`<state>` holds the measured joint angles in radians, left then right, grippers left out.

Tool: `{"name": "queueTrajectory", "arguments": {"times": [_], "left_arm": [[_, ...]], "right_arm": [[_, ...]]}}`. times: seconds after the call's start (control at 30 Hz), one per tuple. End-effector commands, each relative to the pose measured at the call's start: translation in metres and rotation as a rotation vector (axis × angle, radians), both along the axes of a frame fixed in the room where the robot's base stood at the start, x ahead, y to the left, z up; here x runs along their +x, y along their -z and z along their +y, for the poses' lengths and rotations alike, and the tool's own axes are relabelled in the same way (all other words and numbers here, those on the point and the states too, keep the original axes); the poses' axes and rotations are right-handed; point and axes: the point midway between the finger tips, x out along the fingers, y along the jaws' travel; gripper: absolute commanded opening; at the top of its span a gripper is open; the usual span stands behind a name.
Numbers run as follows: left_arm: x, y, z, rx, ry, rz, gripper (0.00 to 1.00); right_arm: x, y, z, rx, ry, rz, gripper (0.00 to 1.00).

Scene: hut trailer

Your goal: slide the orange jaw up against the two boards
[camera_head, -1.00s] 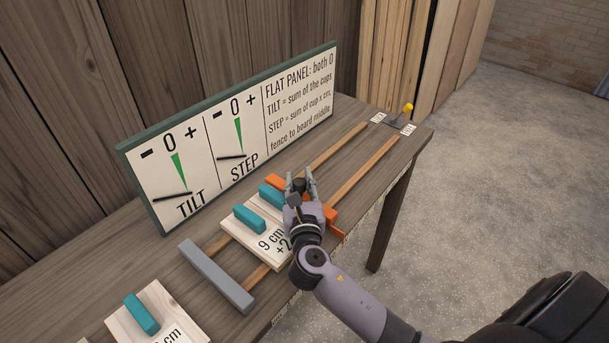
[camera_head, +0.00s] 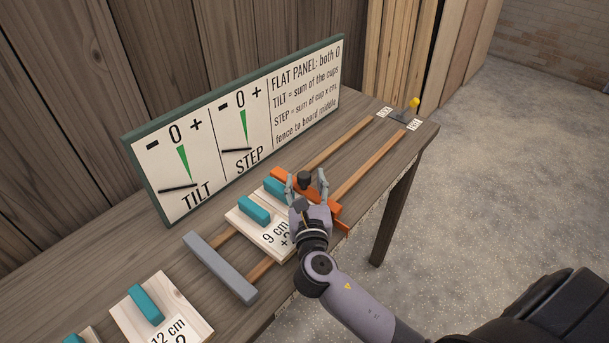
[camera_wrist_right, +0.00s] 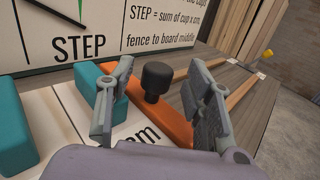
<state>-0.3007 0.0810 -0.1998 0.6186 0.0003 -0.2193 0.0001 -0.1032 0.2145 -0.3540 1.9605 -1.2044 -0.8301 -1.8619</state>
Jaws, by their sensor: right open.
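The orange jaw (camera_head: 334,208) lies across two wooden rails (camera_head: 362,165) and has a black knob (camera_wrist_right: 157,80) on top. Two pale boards with teal handles sit on its near-left side: the 9 cm board (camera_head: 242,222) and a second one whose teal handle (camera_head: 274,187) shows beside the jaw. In the right wrist view the jaw (camera_wrist_right: 170,122) lies along the board's edge; I cannot tell whether a thin gap is left. My right gripper (camera_head: 306,180) is open, one finger on each side of the knob and apart from it. My left gripper is out of view.
A grey fence bar (camera_head: 220,268) crosses the rails at the boards' other side. The 12 cm board (camera_head: 165,318) lies nearer. A sign panel (camera_head: 240,120) with TILT and STEP gauges stands behind. A yellow-knobbed lever (camera_head: 413,104) is at the far end. The rails beyond the jaw are clear.

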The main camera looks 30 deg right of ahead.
Motion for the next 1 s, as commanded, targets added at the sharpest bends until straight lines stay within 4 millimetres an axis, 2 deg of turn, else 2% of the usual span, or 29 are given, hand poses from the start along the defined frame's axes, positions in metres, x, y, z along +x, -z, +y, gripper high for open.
{"name": "queueTrajectory", "arguments": {"times": [0.2, 0.4, 0.57, 0.87, 1.0], "left_arm": [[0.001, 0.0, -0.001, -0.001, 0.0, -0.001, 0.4], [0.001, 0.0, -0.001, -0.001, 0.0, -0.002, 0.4], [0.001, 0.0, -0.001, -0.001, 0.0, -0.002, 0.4], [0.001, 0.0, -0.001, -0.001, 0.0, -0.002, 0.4], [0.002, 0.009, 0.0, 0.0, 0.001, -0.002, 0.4]], "right_arm": [[-0.046, 0.001, 0.02, 0.004, -0.002, 0.004, 0.48], [-0.075, 0.001, 0.031, 0.002, -0.001, 0.003, 0.48], [-0.084, 0.0, 0.035, 0.001, -0.001, 0.001, 0.48], [-0.085, 0.0, 0.036, 0.001, -0.001, 0.0, 0.47], [-0.086, 0.0, 0.041, -0.001, -0.037, -0.013, 0.47]]}}
